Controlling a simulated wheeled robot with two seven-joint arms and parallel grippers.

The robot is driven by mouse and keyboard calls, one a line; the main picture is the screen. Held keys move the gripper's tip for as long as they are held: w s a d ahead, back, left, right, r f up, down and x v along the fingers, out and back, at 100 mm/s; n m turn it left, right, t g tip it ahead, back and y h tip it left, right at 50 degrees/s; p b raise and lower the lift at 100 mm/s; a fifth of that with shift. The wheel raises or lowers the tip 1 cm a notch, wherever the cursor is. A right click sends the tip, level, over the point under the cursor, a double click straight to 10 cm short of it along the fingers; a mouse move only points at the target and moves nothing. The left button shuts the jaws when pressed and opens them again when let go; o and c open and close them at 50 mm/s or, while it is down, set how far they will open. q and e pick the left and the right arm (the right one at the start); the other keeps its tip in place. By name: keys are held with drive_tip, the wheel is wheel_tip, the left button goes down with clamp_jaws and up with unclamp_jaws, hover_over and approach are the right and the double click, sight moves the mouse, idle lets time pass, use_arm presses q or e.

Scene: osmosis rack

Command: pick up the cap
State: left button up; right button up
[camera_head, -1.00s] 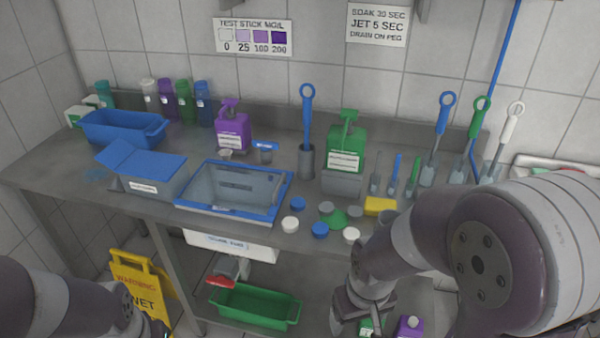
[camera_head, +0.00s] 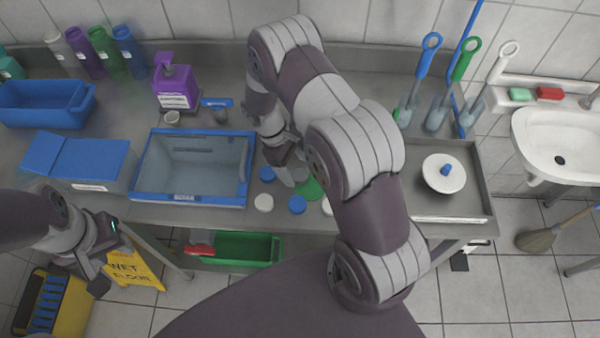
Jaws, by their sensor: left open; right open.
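Several round caps lie near the front edge of the steel counter: a blue cap (camera_head: 267,174), a white cap (camera_head: 264,203), a second blue cap (camera_head: 297,205), and a second white cap (camera_head: 326,207) partly behind my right arm. A grey cap (camera_head: 286,178) lies beside a green funnel-like piece (camera_head: 311,190), partly covered by my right gripper. My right gripper (camera_head: 284,158) is open, pointing down just behind and above the blue and grey caps. I cannot tell whether it touches any. My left gripper (camera_head: 97,278) is open and empty, low in front of the counter at left.
A blue-rimmed basin (camera_head: 194,202) stands left of the caps. A round white lid with a blue knob (camera_head: 444,173) is on the right tray. A wet-floor sign (camera_head: 132,268) stands below.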

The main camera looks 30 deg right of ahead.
sight(300, 175)
drive_tip(key=f, duration=0.1)
drive_tip(key=d+f, duration=0.1)
drive_tip(key=shift+f, duration=0.4)
drive_tip(key=shift+s+a+r, duration=0.1)
drive_tip(key=shift+s+a, duration=0.05)
drive_tip(key=shift+s, duration=0.1)
drive_tip(key=shift+c, duration=0.6)
drive_tip(key=shift+w, duration=0.1)
drive_tip(key=c, duration=1)
